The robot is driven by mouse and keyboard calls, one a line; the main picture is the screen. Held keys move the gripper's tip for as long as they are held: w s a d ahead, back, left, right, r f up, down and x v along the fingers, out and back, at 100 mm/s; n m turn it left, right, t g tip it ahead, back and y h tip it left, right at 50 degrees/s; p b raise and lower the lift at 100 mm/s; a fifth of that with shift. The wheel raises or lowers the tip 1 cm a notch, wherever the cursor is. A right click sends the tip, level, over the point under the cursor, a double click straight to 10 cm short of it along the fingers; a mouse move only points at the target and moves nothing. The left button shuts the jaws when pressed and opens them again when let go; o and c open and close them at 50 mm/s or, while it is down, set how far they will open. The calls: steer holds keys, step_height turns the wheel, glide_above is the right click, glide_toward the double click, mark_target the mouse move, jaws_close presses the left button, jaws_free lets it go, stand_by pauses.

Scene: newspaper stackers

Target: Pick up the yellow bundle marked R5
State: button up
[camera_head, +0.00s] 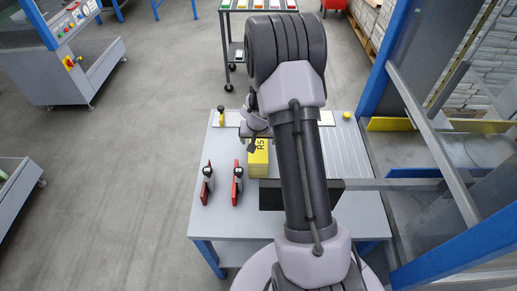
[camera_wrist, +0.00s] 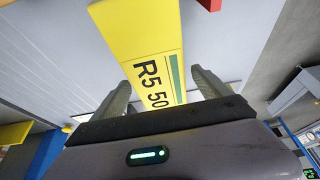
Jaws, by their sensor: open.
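The yellow bundle (camera_head: 257,164) sits on the grey table, partly hidden by my arm in the head view. In the wrist view the bundle (camera_wrist: 140,30) fills the upper middle, and its label reads "R5 50" beside a green stripe. My gripper (camera_wrist: 158,77) is open, with one finger on each side of the bundle's near end in that picture. I cannot tell whether the fingers touch it. In the head view my gripper (camera_head: 251,147) is small and partly covered by my arm, at the far edge of the bundle.
Two red-and-black upright items (camera_head: 207,184) (camera_head: 237,186) stand on the table (camera_head: 222,222) left of the bundle. A small yellow-and-black item (camera_head: 221,115) is at the table's far left. A blue-framed structure (camera_head: 455,255) borders the right side.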

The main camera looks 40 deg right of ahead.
steer(key=shift+c, duration=0.2)
jaws_close()
steer(key=shift+r, duration=0.1)
